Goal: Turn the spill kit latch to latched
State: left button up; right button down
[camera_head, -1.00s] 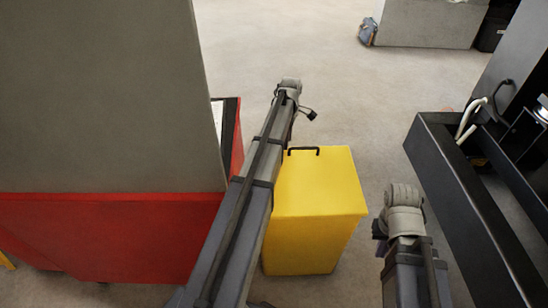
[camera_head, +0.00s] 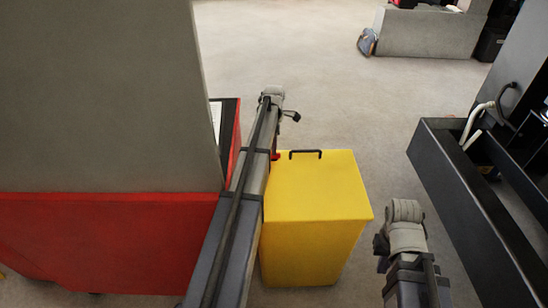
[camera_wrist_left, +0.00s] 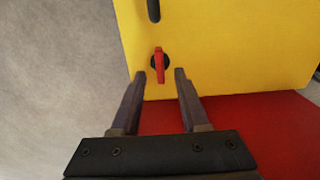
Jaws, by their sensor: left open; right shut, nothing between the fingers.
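The spill kit is a yellow box (camera_head: 318,190) with a black handle (camera_head: 305,152) on its top. In the left wrist view its latch (camera_wrist_left: 159,65) is a red lever on a dark round base, near the edge of the yellow face. The lever lies lengthwise in line with my fingers. My left gripper (camera_wrist_left: 160,73) is open, its two fingertips apart at either side of the lever's lower end, with nothing held. In the head view a bit of red shows beside my left arm at the box's edge. My right gripper (camera_head: 381,246) is right of the box, its fingers mostly hidden.
A red base with a tall grey panel (camera_head: 105,95) stands close left of the box. A black open-topped frame (camera_head: 470,205) with pale hoses is at the right. Open floor (camera_head: 330,80) lies beyond the box.

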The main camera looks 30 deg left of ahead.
pick_arm(q)
notch_tip(320, 180, down, 4)
jog(key=shift+r+b, duration=0.2)
jog(key=shift+b, duration=1)
pick_arm(e)
notch_tip(320, 180, down, 4)
jog(key=shift+r, duration=0.25)
pick_arm(q)
jog(key=shift+r, duration=0.1)
grip_shut()
